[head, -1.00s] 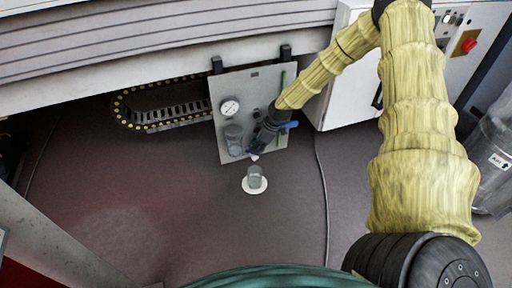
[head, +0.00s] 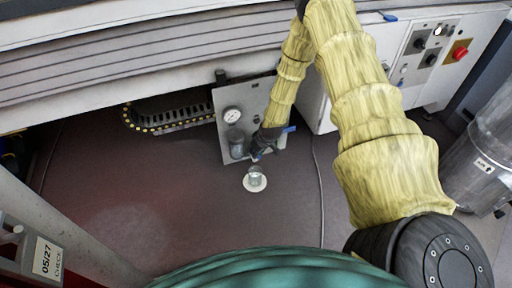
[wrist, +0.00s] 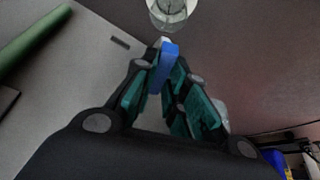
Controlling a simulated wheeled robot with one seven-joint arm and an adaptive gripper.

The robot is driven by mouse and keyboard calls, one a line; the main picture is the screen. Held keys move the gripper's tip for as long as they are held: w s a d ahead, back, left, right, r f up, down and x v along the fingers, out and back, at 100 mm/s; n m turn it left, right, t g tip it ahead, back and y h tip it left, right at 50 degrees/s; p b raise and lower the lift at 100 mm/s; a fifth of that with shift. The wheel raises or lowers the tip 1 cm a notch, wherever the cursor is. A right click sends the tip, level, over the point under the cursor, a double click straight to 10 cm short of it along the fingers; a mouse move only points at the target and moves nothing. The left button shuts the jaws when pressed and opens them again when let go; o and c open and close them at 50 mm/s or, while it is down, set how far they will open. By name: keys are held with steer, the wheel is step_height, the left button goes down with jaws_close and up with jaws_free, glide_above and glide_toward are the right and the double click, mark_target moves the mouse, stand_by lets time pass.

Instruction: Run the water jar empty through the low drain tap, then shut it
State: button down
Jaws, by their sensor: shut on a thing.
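The clear water jar (head: 236,140) hangs on a grey panel (head: 226,98), below a round gauge (head: 232,115). The water level in it is too small to read. My gripper (head: 258,152) is at the low right of the jar, close to the panel. In the wrist view my gripper (wrist: 164,85) is shut on a blue tap handle (wrist: 166,58), which sits between its fingertips. The tap's body is mostly hidden by the fingers. A clear round glass vessel (wrist: 172,12) shows just beyond the handle; I cannot tell which vessel it is.
A clear cup (head: 255,176) stands on a white disc (head: 252,188) on the floor, below and in front of the panel. A cable (head: 319,190) runs along the floor to the right. A white cabinet (head: 398,62) stands right of the panel.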

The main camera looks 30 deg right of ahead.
steer(key=shift+m+h+p, duration=0.4)
steer(key=shift+m+p, duration=0.15)
steer(key=shift+m, duration=0.35)
steer(key=c, duration=1.4)
jaws_free()
steer(key=shift+c, duration=0.2)
steer(key=shift+r, duration=0.1)
steer(key=v, duration=1.1)
steer(key=shift+s+r, duration=0.2)
steer(key=shift+r, duration=0.15)
steer(key=shift+a, duration=0.2)
